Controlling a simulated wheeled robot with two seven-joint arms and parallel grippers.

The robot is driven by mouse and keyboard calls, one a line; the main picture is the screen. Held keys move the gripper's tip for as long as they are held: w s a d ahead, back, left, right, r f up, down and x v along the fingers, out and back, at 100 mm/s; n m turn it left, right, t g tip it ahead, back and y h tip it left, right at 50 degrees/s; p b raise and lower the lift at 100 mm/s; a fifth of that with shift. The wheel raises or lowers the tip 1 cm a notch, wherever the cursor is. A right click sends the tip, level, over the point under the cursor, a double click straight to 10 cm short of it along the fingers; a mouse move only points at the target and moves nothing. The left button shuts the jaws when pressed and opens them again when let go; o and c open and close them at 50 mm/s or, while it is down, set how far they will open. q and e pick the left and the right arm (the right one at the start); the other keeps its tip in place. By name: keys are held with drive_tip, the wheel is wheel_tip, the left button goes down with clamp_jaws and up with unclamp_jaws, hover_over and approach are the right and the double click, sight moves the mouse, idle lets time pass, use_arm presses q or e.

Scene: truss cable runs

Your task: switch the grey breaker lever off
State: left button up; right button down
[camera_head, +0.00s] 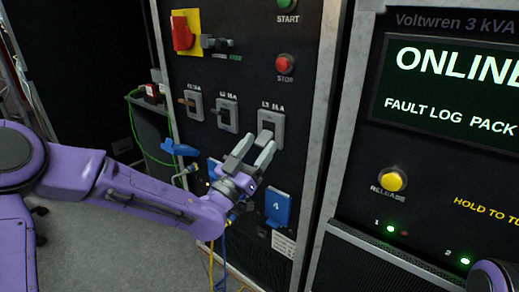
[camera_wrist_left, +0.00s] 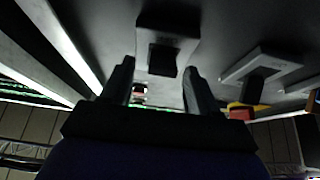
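Three breakers sit in a row on the black panel, each in a grey housing. The right breaker (camera_head: 270,123), labelled L3 16A, has a lever that looks grey to dark. The middle breaker (camera_head: 228,113) has a dark lever, and the left one (camera_head: 193,104) a brown-orange lever. My left gripper (camera_head: 260,144) is open just below and in front of the right breaker. In the left wrist view, a breaker with a dark lever (camera_wrist_left: 163,61) shows beyond and between the two open fingers; I cannot tell whether they touch it. My right gripper is out of view.
A red-and-yellow switch (camera_head: 184,32), a green START button (camera_head: 288,4) and a red STOP button (camera_head: 285,64) are above. Blue connector covers (camera_head: 278,208) and hanging cables are below. A cabinet with a lit display (camera_head: 450,90) stands at right.

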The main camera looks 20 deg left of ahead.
use_arm(q)
drive_tip(key=shift+s+a+f, duration=0.1)
drive_tip(key=b+v, duration=0.2)
drive_tip(key=v, duration=0.8)
drive_tip(key=shift+s, duration=0.1)
